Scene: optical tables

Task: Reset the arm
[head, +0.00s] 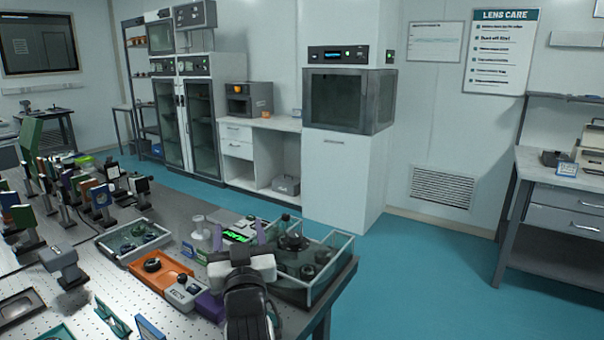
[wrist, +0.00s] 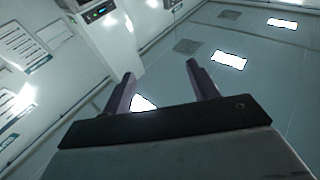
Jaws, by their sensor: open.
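My gripper (head: 240,232) shows in the head view at the near right part of the optical table (head: 215,322). Its two purple fingers point upward and stand apart with nothing held between them. My white and black wrist and arm show below them. In the wrist view, my gripper (wrist: 160,78) is open, with wall, white panels and bright ceiling lights beyond the fingers. The gripper's exact height over the table is hard to tell.
A clear-walled bin (head: 308,262) with dark knobs stands right of my gripper. An orange tray (head: 160,276) and a green-lined tray (head: 134,240) lie to the left. Several mounted optics crowd the far left. The teal floor (head: 440,280) to the right is free.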

